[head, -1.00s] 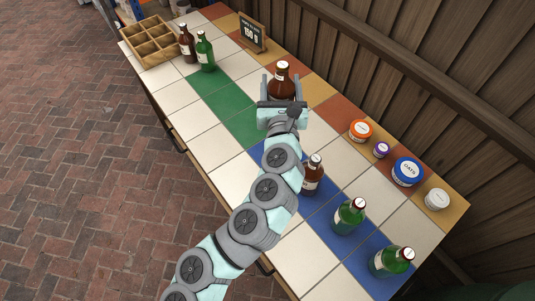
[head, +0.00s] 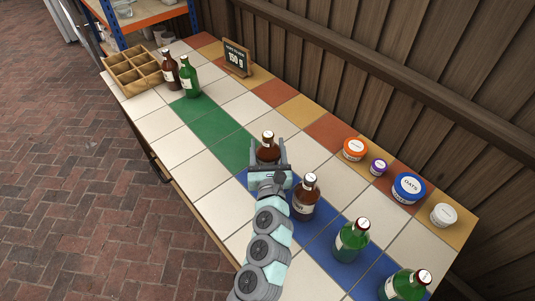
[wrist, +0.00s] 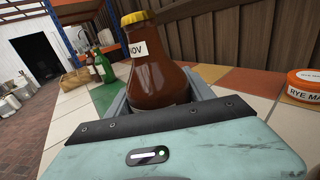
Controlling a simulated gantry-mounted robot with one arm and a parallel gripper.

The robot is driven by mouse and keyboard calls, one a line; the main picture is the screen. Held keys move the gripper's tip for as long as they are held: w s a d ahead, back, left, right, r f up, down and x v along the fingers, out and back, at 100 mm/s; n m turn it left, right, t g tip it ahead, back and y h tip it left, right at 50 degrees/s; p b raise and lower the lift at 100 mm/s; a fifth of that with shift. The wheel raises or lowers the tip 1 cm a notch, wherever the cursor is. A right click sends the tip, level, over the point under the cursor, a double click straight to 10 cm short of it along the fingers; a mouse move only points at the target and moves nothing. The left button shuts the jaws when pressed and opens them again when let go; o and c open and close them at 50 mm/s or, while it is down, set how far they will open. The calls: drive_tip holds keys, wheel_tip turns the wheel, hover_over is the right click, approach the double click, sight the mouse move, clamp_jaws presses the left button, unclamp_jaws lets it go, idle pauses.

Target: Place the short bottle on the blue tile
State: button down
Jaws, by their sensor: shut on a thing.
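A brown bottle (head: 267,152) with a white label is between the fingers of my gripper (head: 267,167), which is shut on it. In the wrist view this bottle (wrist: 158,80) looks squat and upright, with a yellow cap. Its base is hidden, so I cannot tell its height above the table. It is near the far-left end of the strip of blue tiles (head: 325,228). Another brown bottle (head: 304,203) stands on the blue strip, just right of my gripper. Two green bottles (head: 350,244) (head: 402,287) stand farther along the blue strip.
Green tiles (head: 214,122) lie to the left. A wooden crate (head: 131,72), a brown and a green bottle (head: 188,82), and a sign (head: 236,58) stand at the far end. Orange (head: 354,149), purple (head: 378,167), blue (head: 408,188) and white (head: 444,215) tubs line the wall side.

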drive_tip(key=shift+f, duration=1)
drive_tip(key=shift+f+b, duration=0.2)
drive_tip(key=shift+b, duration=0.2)
drive_tip(key=c, duration=0.7)
unclamp_jaws()
drive_tip(key=shift+o, duration=0.2)
drive_tip(key=shift+r, duration=0.1)
drive_tip(key=shift+s+r, duration=0.1)
drive_tip(key=shift+s, duration=0.05)
drive_tip(key=s+p, duration=0.1)
drive_tip(key=s, duration=0.3)
drive_tip(key=s+p, duration=0.1)
drive_tip(key=s, duration=0.2)
drive_tip(key=s+d+p, duration=0.1)
drive_tip(key=s, duration=0.3)
drive_tip(key=shift+s, duration=0.35)
